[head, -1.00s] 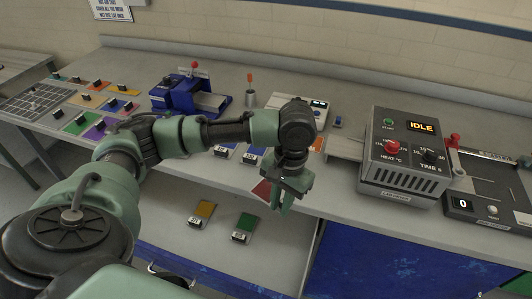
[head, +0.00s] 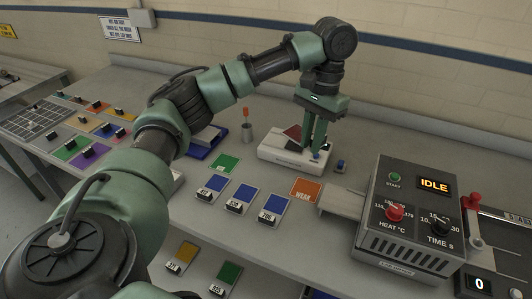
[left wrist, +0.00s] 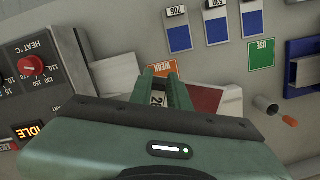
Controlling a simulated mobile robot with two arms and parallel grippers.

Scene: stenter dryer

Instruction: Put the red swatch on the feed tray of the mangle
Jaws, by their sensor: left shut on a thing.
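The red swatch (head: 293,132) is held in my left gripper (head: 315,147), which is shut on it and points down over a white device at the back of the bench. In the left wrist view the red swatch (left wrist: 206,98) shows beside the fingers (left wrist: 160,72), with a partly hidden number label between them. The blue mangle (head: 197,152) is to the left of the gripper, mostly hidden behind my left arm. Part of it, with a grey plate, shows at the right edge of the left wrist view (left wrist: 295,90). My right gripper is not in view.
An orange WEAK card (head: 305,190), several blue swatches (head: 240,197) and a green card (head: 224,163) lie in front. The grey IDLE heater (head: 405,215) stands at right. A metal cup (head: 247,131) stands between the mangle and the white device (head: 290,155).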

